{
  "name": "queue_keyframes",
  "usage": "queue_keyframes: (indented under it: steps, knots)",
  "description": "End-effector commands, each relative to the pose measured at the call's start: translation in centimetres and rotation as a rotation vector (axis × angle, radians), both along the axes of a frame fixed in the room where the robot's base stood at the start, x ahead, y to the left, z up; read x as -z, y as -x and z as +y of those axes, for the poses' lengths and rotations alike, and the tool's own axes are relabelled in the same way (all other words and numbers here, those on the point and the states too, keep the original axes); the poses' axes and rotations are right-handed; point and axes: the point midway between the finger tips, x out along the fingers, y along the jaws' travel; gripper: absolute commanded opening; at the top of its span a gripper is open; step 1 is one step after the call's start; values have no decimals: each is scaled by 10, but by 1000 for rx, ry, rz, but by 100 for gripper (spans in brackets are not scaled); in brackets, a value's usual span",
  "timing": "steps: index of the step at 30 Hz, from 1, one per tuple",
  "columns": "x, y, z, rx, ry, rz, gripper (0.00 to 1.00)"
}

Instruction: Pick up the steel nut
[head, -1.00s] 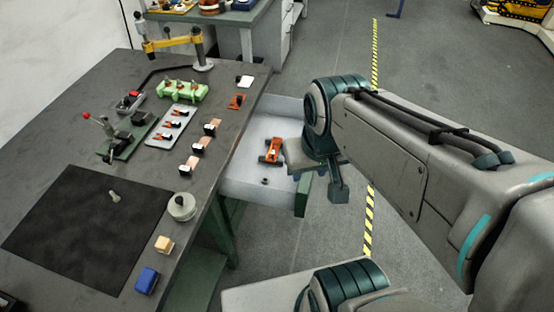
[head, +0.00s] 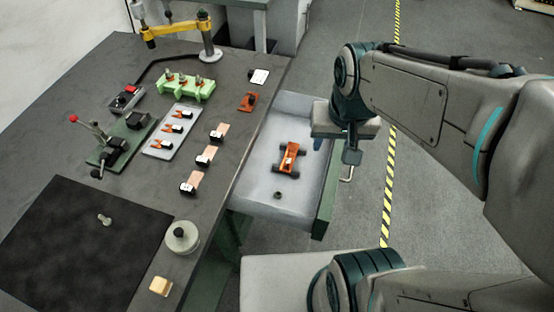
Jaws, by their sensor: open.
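The steel nut (head: 278,195) is a small dark ring lying on the floor of the open drawer (head: 258,193), towards its near end. An orange toy car (head: 289,158) with dark wheels lies in the same drawer, just beyond the nut. My gripper (head: 335,148) hangs over the drawer's right side, above and to the right of the nut and apart from it. It is open and holds nothing that I can see; its fingers are partly hidden by its own body.
The workbench (head: 130,205) lies left of the drawer, with a green holder (head: 187,86), a grey tray (head: 171,131), a lever device (head: 120,140), a black mat (head: 75,250) and a round weight (head: 182,237). The drawer's front (head: 327,200) stands up on the right. Open floor lies beyond.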

Motion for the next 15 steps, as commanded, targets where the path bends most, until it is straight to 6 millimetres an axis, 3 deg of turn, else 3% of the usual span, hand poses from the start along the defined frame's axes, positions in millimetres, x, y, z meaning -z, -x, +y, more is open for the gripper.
queue_keyframes:
  steps: [1, 6, 12, 15]
  knots:
    - [33, -12, 9, 16, -7, 29, 47]
    - [103, -49, 41, 110, -22, 107, 47]
    - [177, -79, 78, 208, -21, 178, 47]
    - [202, -88, 91, 243, -17, 198, 47]
